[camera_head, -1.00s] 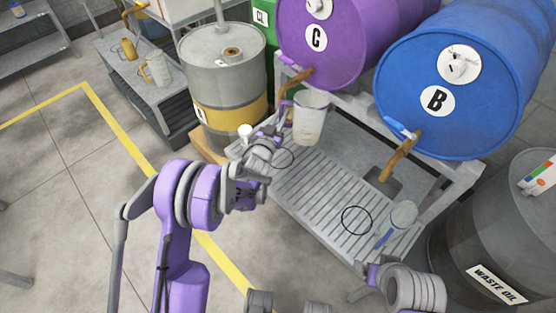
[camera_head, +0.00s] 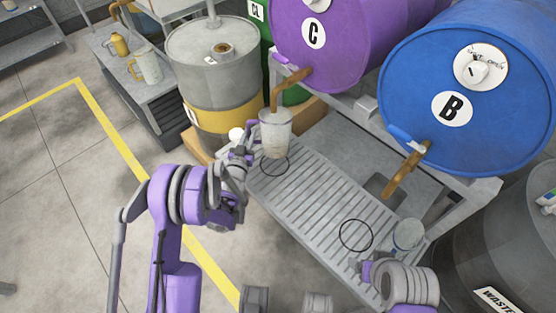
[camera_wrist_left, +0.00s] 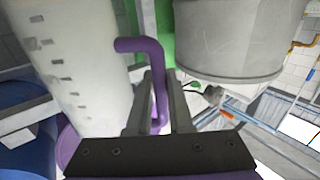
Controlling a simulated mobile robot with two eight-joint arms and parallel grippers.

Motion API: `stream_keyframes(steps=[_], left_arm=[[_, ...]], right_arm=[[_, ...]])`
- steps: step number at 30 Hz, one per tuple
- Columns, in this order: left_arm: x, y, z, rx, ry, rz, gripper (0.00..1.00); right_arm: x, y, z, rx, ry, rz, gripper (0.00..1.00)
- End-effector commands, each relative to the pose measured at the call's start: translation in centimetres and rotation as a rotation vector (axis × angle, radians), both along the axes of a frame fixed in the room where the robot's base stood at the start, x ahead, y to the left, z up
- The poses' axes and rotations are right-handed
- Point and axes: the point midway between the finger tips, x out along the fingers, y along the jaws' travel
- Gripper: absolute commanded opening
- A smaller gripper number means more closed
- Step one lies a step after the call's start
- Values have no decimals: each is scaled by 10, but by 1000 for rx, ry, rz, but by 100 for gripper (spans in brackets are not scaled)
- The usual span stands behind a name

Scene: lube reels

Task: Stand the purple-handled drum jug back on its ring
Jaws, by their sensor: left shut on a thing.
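The drum jug (camera_head: 276,135) is pale, translucent and upright on the drip tray's left side. Its purple handle (camera_wrist_left: 157,85) shows in the left wrist view, with the marked jug body (camera_wrist_left: 72,60) to its left. My left gripper (camera_head: 243,153) is at the jug's left side, shut on the handle; its fingers (camera_wrist_left: 158,105) flank it. A thin black ring (camera_head: 275,167) on the tray is partly hidden by the jug's base. I cannot tell whether the base touches the tray. My right arm (camera_head: 405,284) shows at lower right; its fingertips do not show.
A brown spout (camera_head: 277,92) from purple drum C (camera_head: 330,40) hangs close above the jug. Another jug (camera_head: 407,234) stands near a second ring (camera_head: 356,235) on the slatted tray (camera_head: 318,200). A grey-and-yellow drum (camera_head: 215,85) stands behind left. The tray's middle is clear.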

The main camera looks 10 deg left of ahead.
Motion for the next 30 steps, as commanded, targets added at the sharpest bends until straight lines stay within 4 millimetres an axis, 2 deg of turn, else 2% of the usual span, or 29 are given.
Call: stream_keyframes(steps=[3, 5, 13, 20, 25, 30], left_arm=[[-1, 9, 5, -2, 2, -4, 0], [-1, 10, 1, -2, 3, -6, 0], [-1, 10, -47, -4, 3, -8, 0], [-2, 10, -65, -4, 3, -8, 0], [-1, 10, -90, -4, 3, -8, 0], [-2, 10, -93, -4, 2, -8, 0]], right_arm=[[0, 0, 0, 0, 0, 0, 78], [0, 0, -2, 0, 1, 0, 78], [2, 0, -15, 0, 5, 0, 78], [2, 0, -19, 0, 6, 0, 78], [3, 0, -25, 0, 8, 0, 78], [3, 0, -25, 0, 8, 0, 78]])
